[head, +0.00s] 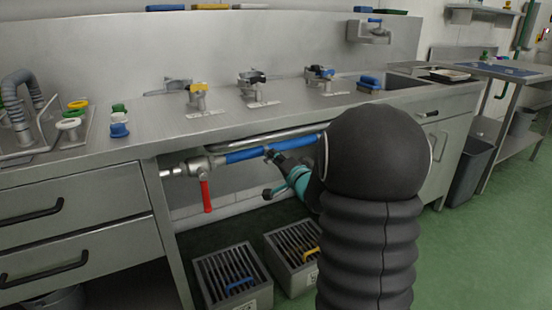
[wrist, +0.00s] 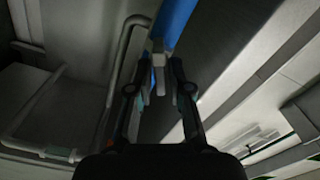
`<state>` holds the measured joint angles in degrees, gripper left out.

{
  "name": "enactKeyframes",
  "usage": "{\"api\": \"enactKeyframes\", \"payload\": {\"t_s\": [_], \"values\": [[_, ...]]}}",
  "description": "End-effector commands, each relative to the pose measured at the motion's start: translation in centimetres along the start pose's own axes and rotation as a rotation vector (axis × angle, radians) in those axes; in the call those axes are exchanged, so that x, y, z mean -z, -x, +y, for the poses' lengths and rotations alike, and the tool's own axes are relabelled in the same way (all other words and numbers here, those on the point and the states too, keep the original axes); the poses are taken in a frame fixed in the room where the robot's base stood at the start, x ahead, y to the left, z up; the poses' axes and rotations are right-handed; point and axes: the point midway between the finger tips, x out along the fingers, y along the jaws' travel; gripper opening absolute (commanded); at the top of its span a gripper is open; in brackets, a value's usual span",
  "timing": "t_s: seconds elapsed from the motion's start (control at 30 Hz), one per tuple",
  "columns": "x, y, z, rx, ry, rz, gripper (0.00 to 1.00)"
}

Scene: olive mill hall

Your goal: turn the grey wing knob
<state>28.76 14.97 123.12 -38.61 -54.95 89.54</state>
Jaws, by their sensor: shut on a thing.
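A blue pipe (head: 245,155) runs under the front edge of the steel counter. The grey wing knob (wrist: 158,62) shows in the wrist view as a small grey piece below the blue pipe (wrist: 172,25). My gripper (head: 273,157) reaches up to the pipe from the right in the head view. In the wrist view my gripper (wrist: 159,86) has its two dark fingers on either side of the knob, shut on it. The fingers hide part of the knob, and its exact angle is hard to tell. My black arm hides the pipe's right end in the head view.
A red lever (head: 206,195) hangs from a valve left of the blue pipe. Two slatted grey boxes (head: 230,274) stand on the floor below. Several taps (head: 197,95) stand on the counter (head: 150,140) above. Green floor at the right is open.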

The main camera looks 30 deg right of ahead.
Motion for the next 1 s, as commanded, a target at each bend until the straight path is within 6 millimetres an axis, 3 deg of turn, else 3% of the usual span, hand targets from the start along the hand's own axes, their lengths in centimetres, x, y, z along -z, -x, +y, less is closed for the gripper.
{"api": "enactKeyframes", "payload": {"t_s": [0.5, 1.0], "values": [[0.01, 0.00, 0.20, 0.000, -0.369, 0.001, 0.00], [-0.02, 0.00, 0.25, 0.000, -0.456, 0.001, 0.00]]}}
